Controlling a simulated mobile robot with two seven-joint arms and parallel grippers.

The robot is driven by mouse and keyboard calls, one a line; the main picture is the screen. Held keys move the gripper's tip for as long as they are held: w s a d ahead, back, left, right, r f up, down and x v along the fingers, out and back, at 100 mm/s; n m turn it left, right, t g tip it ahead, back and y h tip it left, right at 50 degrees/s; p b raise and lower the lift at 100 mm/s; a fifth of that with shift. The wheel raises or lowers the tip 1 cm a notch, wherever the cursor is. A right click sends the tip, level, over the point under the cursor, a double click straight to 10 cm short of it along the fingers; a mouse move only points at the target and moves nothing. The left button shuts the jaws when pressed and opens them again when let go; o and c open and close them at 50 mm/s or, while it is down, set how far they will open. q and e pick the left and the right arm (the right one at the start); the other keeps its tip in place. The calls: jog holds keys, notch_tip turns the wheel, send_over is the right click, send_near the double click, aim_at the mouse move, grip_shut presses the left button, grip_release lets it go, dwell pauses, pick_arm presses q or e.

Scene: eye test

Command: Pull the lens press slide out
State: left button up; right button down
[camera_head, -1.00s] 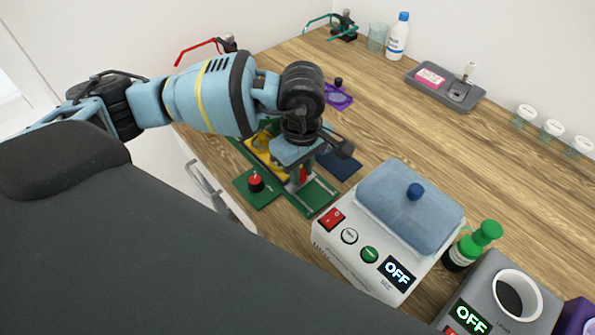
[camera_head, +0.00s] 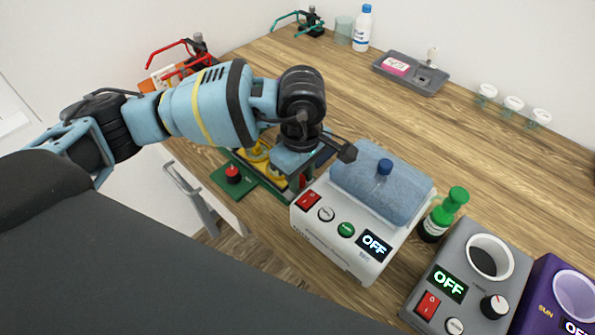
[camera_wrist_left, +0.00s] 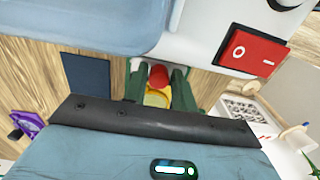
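The lens press has a green base (camera_head: 222,184), yellow parts (camera_head: 257,158) and a black post with a red knob (camera_head: 233,173). My left gripper (camera_head: 300,180) points down over the end of the press nearest the white box. The red handle also shows beside the fingers in the head view (camera_head: 303,181). My gripper and arm hide much of the press and its slide. My right gripper is out of view.
A white box (camera_head: 335,250) with a blue lid and OFF display stands close right of my left gripper. Beyond it are a green-capped bottle (camera_head: 443,213), a grey heater-like device (camera_head: 450,265) and a purple one (camera_head: 545,290). The back of the table has free room.

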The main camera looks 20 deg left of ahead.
pick_arm(q)
jog(key=o, duration=0.3)
jog(key=shift+d, duration=0.1)
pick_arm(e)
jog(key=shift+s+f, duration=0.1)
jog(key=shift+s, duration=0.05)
pick_arm(q)
jog(key=shift+r, duration=0.1)
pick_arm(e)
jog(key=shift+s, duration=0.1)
pick_arm(q)
jog(key=shift+r, duration=0.3)
notch_tip(320, 180, up, 7)
jog(key=shift+r, duration=0.1)
